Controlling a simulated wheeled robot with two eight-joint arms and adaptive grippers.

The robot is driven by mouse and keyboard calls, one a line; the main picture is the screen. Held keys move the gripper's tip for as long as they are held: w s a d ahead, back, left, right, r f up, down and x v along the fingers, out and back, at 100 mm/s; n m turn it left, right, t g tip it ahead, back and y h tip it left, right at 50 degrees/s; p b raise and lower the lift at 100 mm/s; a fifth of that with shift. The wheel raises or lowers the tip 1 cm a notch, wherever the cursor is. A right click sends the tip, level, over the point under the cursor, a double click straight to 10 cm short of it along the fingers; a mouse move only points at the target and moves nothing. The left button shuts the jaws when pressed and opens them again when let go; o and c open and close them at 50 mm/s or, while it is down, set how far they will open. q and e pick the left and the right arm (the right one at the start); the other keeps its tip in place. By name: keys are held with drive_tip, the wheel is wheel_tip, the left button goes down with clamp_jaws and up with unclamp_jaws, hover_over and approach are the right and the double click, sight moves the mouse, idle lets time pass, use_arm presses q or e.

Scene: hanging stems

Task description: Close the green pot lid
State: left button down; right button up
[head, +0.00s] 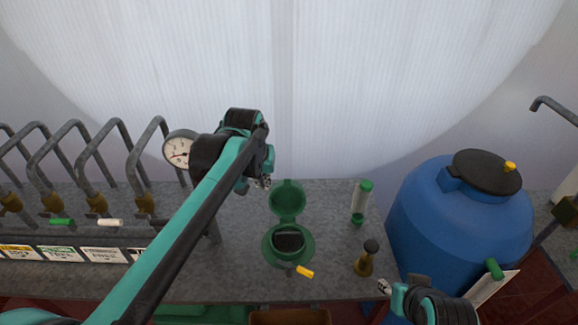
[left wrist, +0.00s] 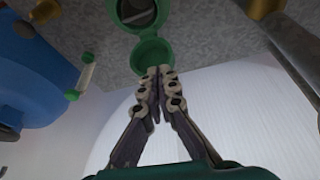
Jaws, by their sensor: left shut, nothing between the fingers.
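The green pot (head: 276,256) stands on the grey counter. Its round green lid (head: 288,200) is hinged at the back and stands up, open, so the dark inside shows. In the left wrist view the lid (left wrist: 152,55) lies just beyond my left gripper (left wrist: 156,72), and the pot's opening is at the top edge. My left gripper is shut and empty; its fingertips look close to the lid's edge, but I cannot tell if they touch. In the head view my left gripper (head: 265,183) is left of the lid. My right gripper (head: 384,287) is at the lower right, its jaws unclear.
A large blue barrel (head: 455,215) with a black cap stands to the right. A clear green-capped tube (head: 362,197) and a brown bottle (head: 366,258) stand between pot and barrel. A yellow-handled item (head: 304,271) is at the pot's front. Bent grey pipes (head: 88,165) line the left.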

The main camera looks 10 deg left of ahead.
use_arm(q)
drive_tip(key=w+d+r+g+p, duration=0.15)
drive_tip(key=w+p, duration=0.35)
drive_tip(key=w, duration=0.9)
drive_tip(key=w+f+n+g+p, duration=0.1)
drive_tip(key=w+f+g+p, duration=0.2)
drive_tip(key=w+f+p, duration=0.4)
drive_tip(key=shift+t, duration=0.25)
drive_tip(key=f, duration=0.2)
drive_tip(key=f+b, duration=0.1)
drive_tip(key=f, duration=0.2)
drive_tip(key=w+d+f+b, duration=0.1)
drive_tip(key=f, duration=0.2)
drive_tip(key=shift+f, duration=0.15)
drive_tip(key=shift+s, duration=0.3)
drive_tip(key=s, duration=0.2)
drive_tip(key=s+r, duration=0.1)
drive_tip(key=shift+d, duration=0.3)
drive_tip(key=shift+f, duration=0.1)
drive_tip(key=shift+s, duration=0.2)
